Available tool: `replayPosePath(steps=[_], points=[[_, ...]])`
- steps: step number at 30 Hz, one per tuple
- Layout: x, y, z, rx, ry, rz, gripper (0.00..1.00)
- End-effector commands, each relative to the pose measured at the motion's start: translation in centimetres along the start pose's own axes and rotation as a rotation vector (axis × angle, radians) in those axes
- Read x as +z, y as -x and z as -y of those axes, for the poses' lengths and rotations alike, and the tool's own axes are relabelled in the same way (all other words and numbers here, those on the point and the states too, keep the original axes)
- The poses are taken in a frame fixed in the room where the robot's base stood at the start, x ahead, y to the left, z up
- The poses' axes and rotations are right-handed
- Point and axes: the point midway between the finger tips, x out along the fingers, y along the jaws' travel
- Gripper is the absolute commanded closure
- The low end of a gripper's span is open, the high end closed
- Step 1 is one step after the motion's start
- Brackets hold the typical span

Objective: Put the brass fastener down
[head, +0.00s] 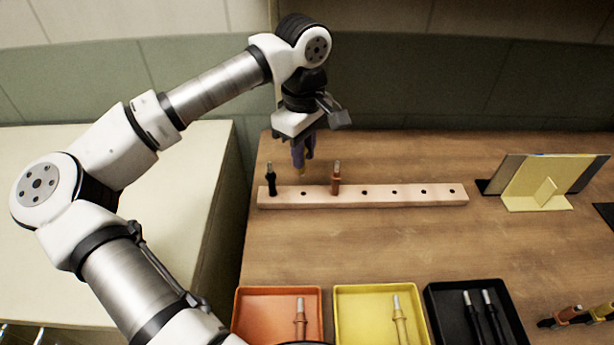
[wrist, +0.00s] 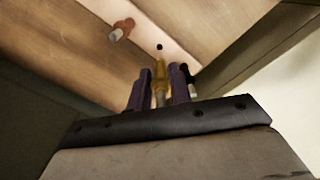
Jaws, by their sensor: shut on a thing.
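My gripper (head: 304,150) is above the left end of a pale wooden strip with a row of holes (head: 430,194). Its purple fingers are shut on the brass fastener (wrist: 160,75), a yellow-gold pin that shows between them in the wrist view. In the head view the fastener is mostly hidden by the fingers. An empty hole (wrist: 159,46) shows just beyond the fastener. A black fastener (head: 271,180) stands in the strip at the left end, and a copper-coloured fastener (head: 336,178) stands upright further right, with an empty hole between them.
An orange tray (head: 240,312), a yellow tray (head: 345,315) and a black tray (head: 445,315) lie at the front, each holding fasteners of its colour. A yellow stand with panels (head: 537,200) is at the right. More fasteners (head: 575,315) lie at the right front. The table's middle is clear.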

Motion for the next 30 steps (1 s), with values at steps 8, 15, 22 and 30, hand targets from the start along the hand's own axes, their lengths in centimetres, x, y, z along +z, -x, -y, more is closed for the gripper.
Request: replayPosePath(steps=[8, 15, 22, 30], points=[[0.1, -2.9, 0.0, 0.001, -0.001, 0.001, 1.0], [0.1, -5.9, 0.0, 0.001, -0.001, 0.002, 1.0], [0.1, -6.2, 0.0, 0.002, 0.0, 0.0, 0.77], [0.1, -6.2, 0.0, 0.001, 0.0, 0.0, 0.58]])
